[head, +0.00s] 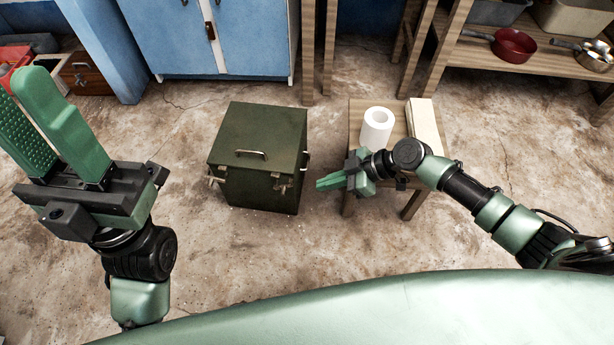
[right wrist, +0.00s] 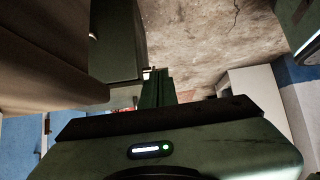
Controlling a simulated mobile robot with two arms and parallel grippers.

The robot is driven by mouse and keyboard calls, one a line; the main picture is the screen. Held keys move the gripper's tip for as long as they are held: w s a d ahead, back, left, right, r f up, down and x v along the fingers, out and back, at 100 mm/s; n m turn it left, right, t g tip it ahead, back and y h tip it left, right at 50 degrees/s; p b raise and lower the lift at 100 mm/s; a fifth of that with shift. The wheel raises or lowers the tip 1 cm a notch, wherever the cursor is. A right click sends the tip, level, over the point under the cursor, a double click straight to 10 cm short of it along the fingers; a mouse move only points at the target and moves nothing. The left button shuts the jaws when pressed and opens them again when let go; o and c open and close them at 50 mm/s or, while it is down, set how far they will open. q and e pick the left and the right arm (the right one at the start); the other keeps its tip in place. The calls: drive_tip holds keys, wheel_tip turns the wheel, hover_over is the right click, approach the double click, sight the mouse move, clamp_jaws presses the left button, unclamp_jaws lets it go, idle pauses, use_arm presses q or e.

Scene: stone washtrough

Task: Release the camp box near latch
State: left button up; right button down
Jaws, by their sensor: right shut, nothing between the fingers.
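The camp box (head: 262,130) is a dark green box with a closed lid, standing on the floor in the middle of the head view. A metal handle lies on its lid. Small metal latches show near its edges, one at the front right (head: 282,184) and one at the left. My right gripper (head: 322,184) is shut and empty, just right of the box, fingers pointing at it with a small gap. In the right wrist view its fingers (right wrist: 157,88) are together beside a dark box side and a small bright metal part. My left gripper (head: 22,88) is open and empty, far left.
A small wooden stool (head: 362,108) with a white paper roll (head: 377,127) and a pale block (head: 424,125) stands under my right forearm. Blue cabinets (head: 175,40) and a shelf with pans (head: 513,45) stand behind. Floor left of the box is clear.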

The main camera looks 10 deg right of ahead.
drive_tip(key=shift+s+d, duration=0.2)
drive_tip(key=shift+d, duration=0.4)
drive_tip(key=shift+s+d, duration=0.2)
drive_tip(key=shift+d, duration=0.35)
